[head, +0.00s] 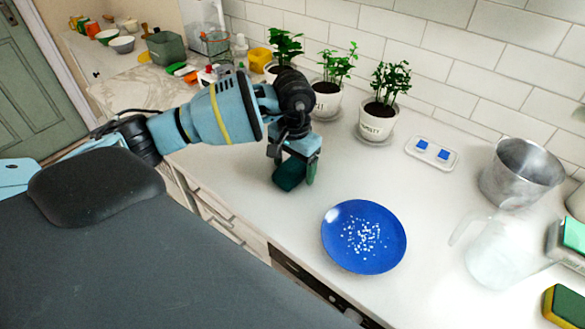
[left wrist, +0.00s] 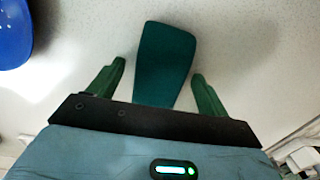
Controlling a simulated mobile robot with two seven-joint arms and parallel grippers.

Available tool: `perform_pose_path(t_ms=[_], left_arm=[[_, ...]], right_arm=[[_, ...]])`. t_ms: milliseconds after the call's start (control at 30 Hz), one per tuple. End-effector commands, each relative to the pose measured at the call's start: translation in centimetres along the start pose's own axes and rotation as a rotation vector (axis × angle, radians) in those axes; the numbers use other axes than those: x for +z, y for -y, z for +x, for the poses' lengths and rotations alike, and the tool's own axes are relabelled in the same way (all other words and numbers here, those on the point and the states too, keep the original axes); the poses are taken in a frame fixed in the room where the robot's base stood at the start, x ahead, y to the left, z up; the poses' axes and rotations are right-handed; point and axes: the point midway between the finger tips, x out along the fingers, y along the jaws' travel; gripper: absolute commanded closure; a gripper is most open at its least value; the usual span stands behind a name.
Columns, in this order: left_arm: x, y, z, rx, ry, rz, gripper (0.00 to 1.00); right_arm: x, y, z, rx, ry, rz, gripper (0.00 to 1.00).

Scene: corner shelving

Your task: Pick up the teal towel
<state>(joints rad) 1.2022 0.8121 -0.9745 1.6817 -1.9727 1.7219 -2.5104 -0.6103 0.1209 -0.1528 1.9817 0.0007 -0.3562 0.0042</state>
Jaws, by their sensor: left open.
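The teal towel (head: 289,173) is a small dark teal piece on the white counter, partly hidden by my left gripper in the head view. In the left wrist view the towel (left wrist: 164,62) lies between the two fingers, with a gap on each side. My left gripper (head: 296,181) is over the towel, pointing down. In the left wrist view my left gripper (left wrist: 159,68) is open, its green fingers apart and not seen touching the towel. My right gripper is not in view.
A blue plate (head: 364,237) with white bits lies right of the gripper. Potted plants (head: 378,118) stand along the tiled wall. A metal pot (head: 521,173), a clear jug (head: 497,250) and sponges (head: 567,304) are at the right. The counter's front edge is close to the towel.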

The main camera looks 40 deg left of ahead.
Motion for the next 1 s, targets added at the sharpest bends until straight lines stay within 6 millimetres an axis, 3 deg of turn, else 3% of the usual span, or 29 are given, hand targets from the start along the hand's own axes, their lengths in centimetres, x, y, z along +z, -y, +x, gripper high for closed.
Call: perform_pose_path(t_ms=[200,567,1000], left_arm=[[0.0,0.0,0.12,0.0,0.001,0.0,0.22],[0.01,0.0,0.08,0.0,0.001,0.0,0.69],[-0.02,0.02,-0.74,0.0,0.001,0.0,0.7]], right_arm=[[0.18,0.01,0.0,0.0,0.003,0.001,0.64],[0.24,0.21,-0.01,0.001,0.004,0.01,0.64],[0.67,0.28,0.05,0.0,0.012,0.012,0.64]])
